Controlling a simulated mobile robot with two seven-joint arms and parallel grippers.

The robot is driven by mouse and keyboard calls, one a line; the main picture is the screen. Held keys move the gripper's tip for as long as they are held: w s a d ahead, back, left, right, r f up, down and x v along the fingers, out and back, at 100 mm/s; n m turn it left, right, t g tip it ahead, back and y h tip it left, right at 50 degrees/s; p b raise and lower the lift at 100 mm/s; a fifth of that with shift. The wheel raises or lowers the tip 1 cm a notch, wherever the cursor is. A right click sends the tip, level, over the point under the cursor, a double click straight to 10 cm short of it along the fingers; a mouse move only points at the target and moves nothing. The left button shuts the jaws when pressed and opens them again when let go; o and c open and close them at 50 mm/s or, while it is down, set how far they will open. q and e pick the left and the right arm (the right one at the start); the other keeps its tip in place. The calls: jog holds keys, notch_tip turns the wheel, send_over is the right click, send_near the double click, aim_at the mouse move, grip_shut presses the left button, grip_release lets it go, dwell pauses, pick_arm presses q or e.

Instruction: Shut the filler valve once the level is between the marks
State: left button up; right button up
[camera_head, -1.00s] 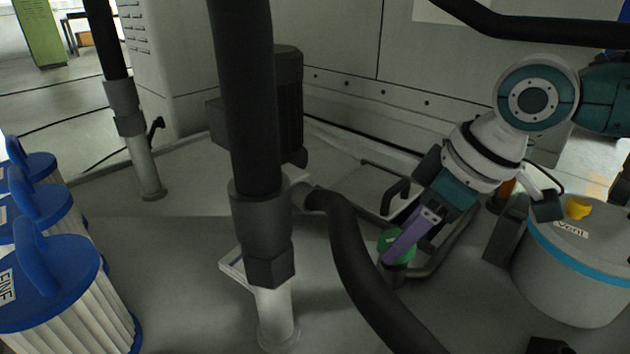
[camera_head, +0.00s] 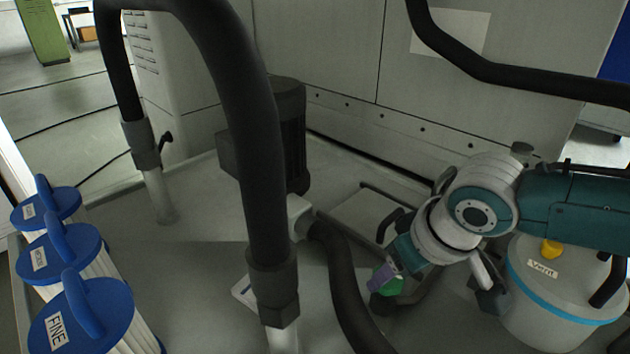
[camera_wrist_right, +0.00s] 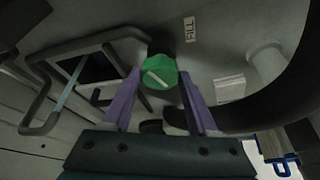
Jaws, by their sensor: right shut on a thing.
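The filler valve's green knob (camera_head: 391,284) sits low on the right of the head view, partly covered by my right gripper (camera_head: 379,281). In the right wrist view the round green knob (camera_wrist_right: 160,74) has a white line running diagonally across its top. The purple fingers of my right gripper (camera_wrist_right: 160,82) are shut on it, one on each side. A "FILL" label (camera_wrist_right: 190,29) lies on the surface beside it. No level or level marks can be made out. My left gripper is in neither view.
A pale drum (camera_head: 550,312) with a yellow cap stands right of the valve, under my right arm. Thick black hoses (camera_head: 345,290) run close to the left of the knob. Blue-topped filters (camera_head: 95,315) stand at the left. A dark motor (camera_head: 290,130) stands behind.

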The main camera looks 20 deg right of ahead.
jog(key=m+p, duration=0.2)
jog(key=shift+a+r+m+h, duration=0.15)
jog(key=shift+a+m+h, duration=0.15)
jog(key=shift+h, duration=0.1)
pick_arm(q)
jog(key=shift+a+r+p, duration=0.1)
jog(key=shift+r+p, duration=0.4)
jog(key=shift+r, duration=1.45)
pick_arm(e)
jog(key=shift+m+h, duration=0.5)
jog(key=shift+m, duration=0.6)
jog(key=shift+d+m, duration=0.1)
jog(key=shift+m, duration=0.2)
jog(key=shift+f, duration=0.2)
jog(key=o, duration=1.4)
jog(key=shift+c, duration=0.2)
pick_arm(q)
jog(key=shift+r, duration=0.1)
